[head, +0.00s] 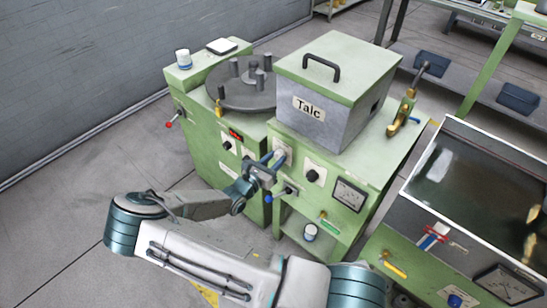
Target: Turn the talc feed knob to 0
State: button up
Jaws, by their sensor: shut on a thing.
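The talc hopper is a grey box with a green lid and a "Talc" label (309,109), on top of a green machine. My gripper (273,160) is at the machine's front panel, below and left of that label. It is shut on a knob in front of a pale dial plate (285,152). The fingers hide most of this knob, and its pointer and scale marks cannot be read. A second dark knob (313,176) sits on a white plate to the right, apart from my gripper.
A gauge (349,195) is right of the knobs, and a brass valve (403,113) stands at the machine's right edge. A dark round turntable (243,88) with posts is at the left. A glass-topped green unit (472,180) stands close on the right. Floor is clear at left.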

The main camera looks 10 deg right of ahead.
jog(key=n+p, duration=0.2)
jog(key=n, duration=0.4)
jog(key=shift+d, duration=0.1)
jog(key=n+g+p, duration=0.1)
jog(key=n, duration=0.5)
jog(key=shift+f, duration=0.1)
dwell(0.4)
jog(key=o, duration=1)
